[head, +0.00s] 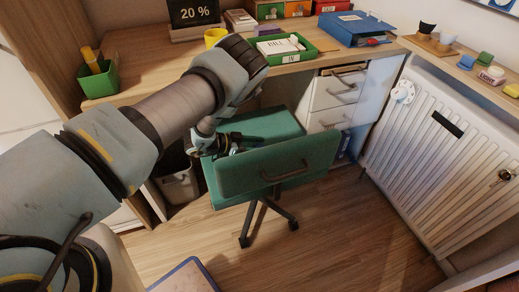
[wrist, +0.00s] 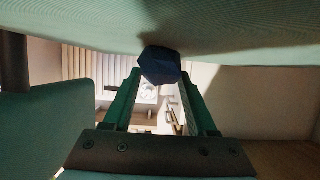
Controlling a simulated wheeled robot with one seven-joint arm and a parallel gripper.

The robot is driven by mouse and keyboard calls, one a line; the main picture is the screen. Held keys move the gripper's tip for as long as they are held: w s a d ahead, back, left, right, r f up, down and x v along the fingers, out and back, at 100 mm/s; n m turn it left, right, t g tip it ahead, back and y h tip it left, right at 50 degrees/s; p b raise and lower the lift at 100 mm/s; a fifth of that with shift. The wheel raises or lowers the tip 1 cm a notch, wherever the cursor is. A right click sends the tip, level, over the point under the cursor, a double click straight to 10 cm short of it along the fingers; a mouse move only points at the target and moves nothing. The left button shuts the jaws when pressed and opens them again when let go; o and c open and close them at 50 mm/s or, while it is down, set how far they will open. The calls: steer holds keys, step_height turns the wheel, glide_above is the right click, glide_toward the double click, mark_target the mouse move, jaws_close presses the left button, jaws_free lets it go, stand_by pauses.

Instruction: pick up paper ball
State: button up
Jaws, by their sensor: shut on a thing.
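The paper ball (wrist: 160,66) is a dark blue, faceted lump in the wrist view. It sits between the fingertips of my gripper (wrist: 160,80), which is shut on it. The teal fabric of the chair (wrist: 250,35) fills the top of that view, close to the ball; I cannot tell whether they touch. In the head view my gripper (head: 232,146) is low over the seat of the teal chair (head: 265,126), just behind its backrest. The ball is not visible to me there.
The chair's backrest (head: 290,165) stands between my gripper and the open floor (head: 325,245). A wooden desk (head: 145,50) with trays, a yellow mug (head: 215,37) and a pen holder (head: 98,78) is behind. White drawers (head: 335,90) and a radiator (head: 430,150) are at right.

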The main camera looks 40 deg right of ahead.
steer(key=c, duration=0.5)
